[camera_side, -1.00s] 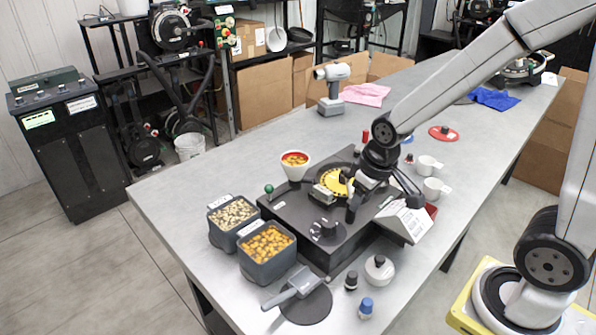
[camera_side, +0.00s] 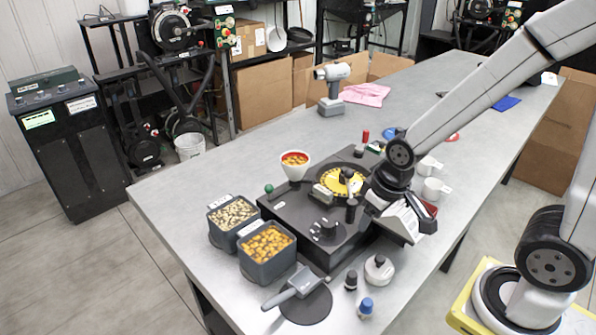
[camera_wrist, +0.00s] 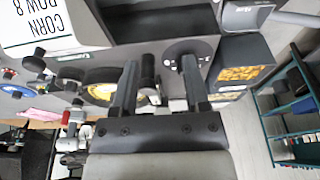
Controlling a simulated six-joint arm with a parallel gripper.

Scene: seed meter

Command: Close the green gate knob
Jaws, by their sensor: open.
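The green gate knob (camera_side: 268,188) is a small green ball at the left corner of the dark seed meter (camera_side: 283,213) in the side view. I cannot make it out in the wrist view. My gripper (camera_side: 372,197) is at the right side of the meter, well apart from the green knob. In the wrist view my gripper (camera_wrist: 159,68) has its fingers spread, with a black post (camera_wrist: 148,70) showing between them. I cannot tell whether they touch it. The right finger partly covers a marked dial on the meter.
Two seed bins (camera_side: 240,232) stand at the meter's left front. A white bowl (camera_side: 294,176) of seeds is behind it. A white CORN card (camera_side: 397,221) stands at its right. A scoop (camera_side: 289,290), a lidded pot (camera_side: 379,270) and small bottles (camera_side: 366,308) are in front.

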